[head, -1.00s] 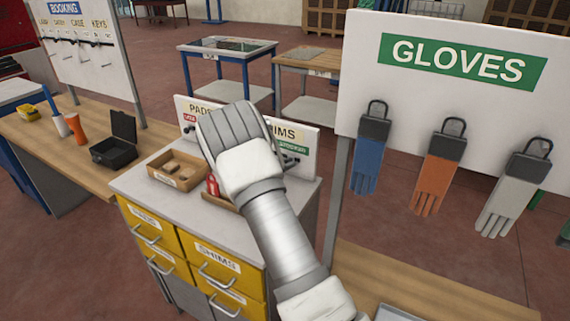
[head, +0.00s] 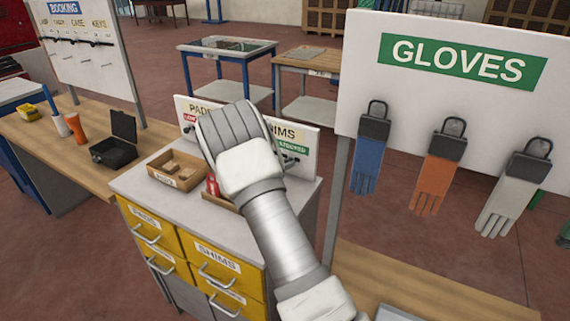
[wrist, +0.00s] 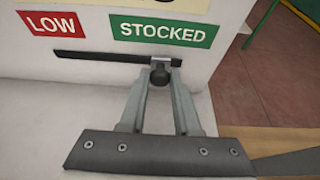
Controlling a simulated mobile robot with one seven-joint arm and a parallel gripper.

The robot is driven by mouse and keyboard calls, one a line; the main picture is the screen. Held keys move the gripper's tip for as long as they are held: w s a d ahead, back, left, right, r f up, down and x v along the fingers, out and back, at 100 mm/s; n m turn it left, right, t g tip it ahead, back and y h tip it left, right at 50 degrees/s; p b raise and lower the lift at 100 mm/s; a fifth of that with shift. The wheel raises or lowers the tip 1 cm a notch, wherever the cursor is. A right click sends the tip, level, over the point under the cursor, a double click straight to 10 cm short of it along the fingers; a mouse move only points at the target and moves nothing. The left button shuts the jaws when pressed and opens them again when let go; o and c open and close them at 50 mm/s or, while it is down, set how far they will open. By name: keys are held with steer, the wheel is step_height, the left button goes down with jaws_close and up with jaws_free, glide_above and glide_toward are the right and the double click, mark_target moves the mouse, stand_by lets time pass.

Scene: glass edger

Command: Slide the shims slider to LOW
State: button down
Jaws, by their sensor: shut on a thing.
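The shims slider's dark knob (wrist: 160,76) shows in the wrist view at the right end of a black slot (wrist: 100,58). It sits below the green STOCKED label (wrist: 163,30). The red LOW label (wrist: 52,24) is above the slot's left end. My gripper (wrist: 160,82) is shut on the knob, with a finger on each side. In the head view my arm and hand cover the middle of the white sign board (head: 305,135), and the knob and fingertips are hidden there.
Below the board stands a cabinet with yellow drawers (head: 215,265). On its top are a wooden tray (head: 176,180) and a red item (head: 212,185), close under my arm. The GLOVES board (head: 450,110) with hanging gloves stands to the right.

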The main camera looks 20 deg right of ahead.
stand_by(0.5)
steer(key=w+a, duration=0.2)
steer(key=w, duration=0.1)
steer(key=w+a, duration=0.5)
steer(key=w, duration=0.1)
steer(key=shift+w+a, duration=0.25)
steer(key=shift+w, duration=0.15)
steer(key=shift+w+a+r, duration=0.15)
steer(key=shift+w+a, duration=0.25)
steer(key=c, duration=0.7)
jaws_free()
steer(key=shift+w, duration=0.1)
steer(key=shift+o, duration=0.2)
steer(key=shift+a, duration=0.1)
steer(key=shift+s+a, duration=0.25)
steer(key=shift+s, duration=0.05)
steer(key=b+v, duration=0.3)
steer(key=v, duration=1.3)
steer(key=shift+s+a+r, duration=0.2)
steer(key=shift+r, duration=0.1)
